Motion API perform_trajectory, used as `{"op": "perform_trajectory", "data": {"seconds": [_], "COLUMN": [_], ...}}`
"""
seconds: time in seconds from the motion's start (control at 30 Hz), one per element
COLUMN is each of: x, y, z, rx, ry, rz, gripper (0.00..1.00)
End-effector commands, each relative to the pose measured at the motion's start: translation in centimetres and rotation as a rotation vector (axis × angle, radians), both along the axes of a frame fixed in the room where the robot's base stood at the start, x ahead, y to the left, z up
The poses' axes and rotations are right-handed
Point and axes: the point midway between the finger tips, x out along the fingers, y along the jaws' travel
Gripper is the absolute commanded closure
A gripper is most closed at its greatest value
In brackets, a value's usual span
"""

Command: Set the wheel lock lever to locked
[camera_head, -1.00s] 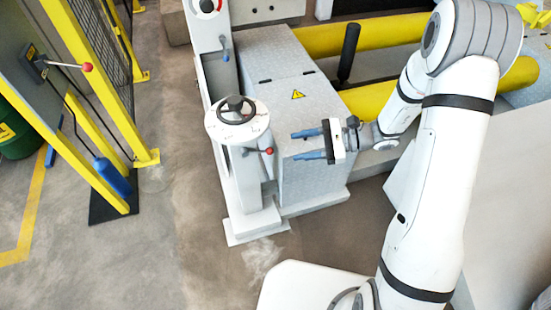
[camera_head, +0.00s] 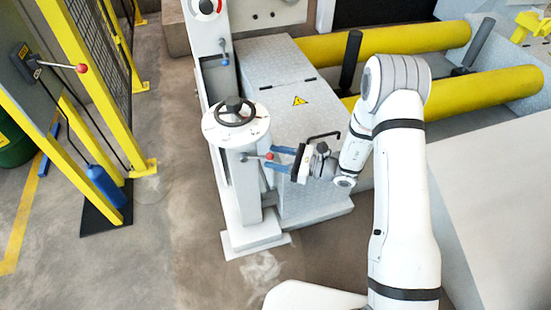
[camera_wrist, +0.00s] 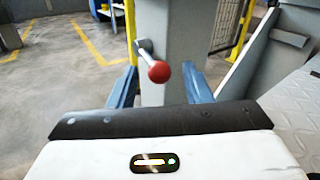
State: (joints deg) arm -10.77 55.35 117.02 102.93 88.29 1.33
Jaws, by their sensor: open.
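The wheel lock lever, a short metal rod with a red ball knob (camera_head: 269,156), sticks out from the side of the white pedestal (camera_head: 243,185) below the black handwheel (camera_head: 236,112). In the wrist view the red knob (camera_wrist: 159,71) points toward the camera, in front of the grey post (camera_wrist: 162,40). My gripper (camera_head: 278,158) has two blue fingers, open and apart, on the right of the pedestal. The knob lies between the fingers in the wrist view; I see no finger closed on it.
Another red-knobbed lever (camera_head: 81,68) is on a panel by the yellow fence (camera_head: 75,60) at the left. A grey box with a warning sign (camera_head: 300,101) stands behind my gripper. Yellow rollers (camera_head: 390,43) lie at the back. The floor left of the pedestal is clear.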

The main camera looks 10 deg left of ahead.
Motion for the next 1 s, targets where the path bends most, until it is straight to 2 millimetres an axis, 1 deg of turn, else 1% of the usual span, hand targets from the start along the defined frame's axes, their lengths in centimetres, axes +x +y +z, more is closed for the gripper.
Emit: {"op": "perform_trajectory", "data": {"seconds": [0.1,0.33,0.87,1.0], "x": [0.00,0.00,0.01,0.02], "y": [0.52,0.55,0.56,0.57], "z": [0.01,0.04,0.04,0.05], "rx": [0.000,0.000,0.000,0.000], "ry": [0.000,0.000,0.000,-0.001], "rz": [0.000,0.000,0.001,0.000], "gripper": [0.55,0.56,0.99,1.00]}}
